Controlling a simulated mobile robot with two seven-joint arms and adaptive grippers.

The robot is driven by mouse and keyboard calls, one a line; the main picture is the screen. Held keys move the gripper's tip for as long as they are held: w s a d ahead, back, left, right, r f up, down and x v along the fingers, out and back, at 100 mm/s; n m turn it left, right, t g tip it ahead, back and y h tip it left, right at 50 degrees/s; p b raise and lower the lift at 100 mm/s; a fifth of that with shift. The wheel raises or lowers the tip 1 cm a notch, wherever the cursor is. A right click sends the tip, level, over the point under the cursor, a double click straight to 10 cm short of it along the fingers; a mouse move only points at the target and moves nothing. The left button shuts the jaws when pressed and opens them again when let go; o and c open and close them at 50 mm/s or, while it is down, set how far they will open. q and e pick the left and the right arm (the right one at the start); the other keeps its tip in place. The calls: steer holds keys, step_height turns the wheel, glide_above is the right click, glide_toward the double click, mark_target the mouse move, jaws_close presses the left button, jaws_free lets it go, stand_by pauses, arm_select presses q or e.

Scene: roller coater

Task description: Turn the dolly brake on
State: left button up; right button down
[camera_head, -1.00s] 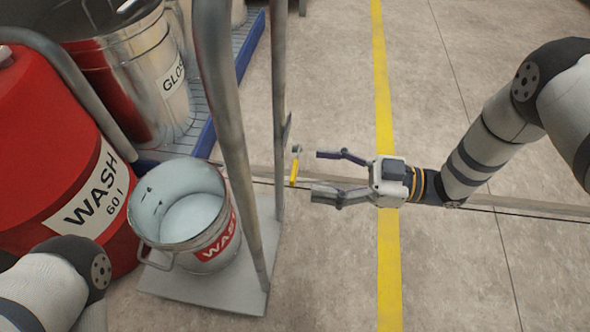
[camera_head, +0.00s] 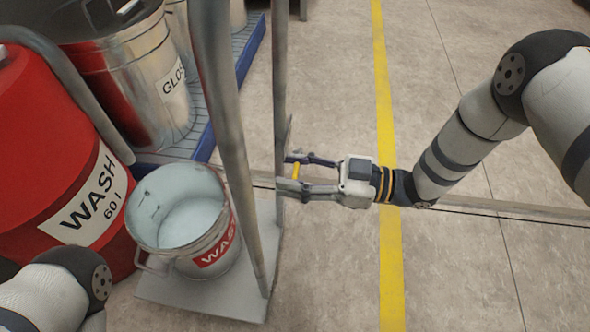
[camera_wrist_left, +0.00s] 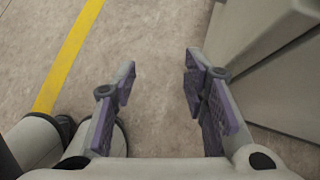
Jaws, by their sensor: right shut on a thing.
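The dolly (camera_head: 210,298) stands at left centre in the head view, a grey platform with tall metal posts.
A red WASH drum (camera_head: 45,130) and a metal GLOSS container (camera_head: 150,85) are at left. A grey panelled body (camera_wrist_left: 270,65) is close right of my left gripper. Floor right of the yellow stripe (camera_head: 388,130) is clear.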

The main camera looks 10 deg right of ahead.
steer(key=shift+f, duration=0.1)
steer(key=n, duration=0.1)
steer(key=f+n, duration=0.1)
steer(key=n, duration=0.1)
steer(key=shift+f+n+p, duration=0.25)
steer(key=shift+n+p, duration=0.05)
steer(key=shift+p, duration=0.1)
steer(key=shift+w+d+f+n, duration=0.1)
steer(key=shift+f+n, duration=0.3)
steer(key=shift+n, duration=0.4)
steer(key=shift+w+f+n, duration=0.1)
steer(key=shift+f+n, duration=0.25)
steer(key=shift+n, duration=0.45)
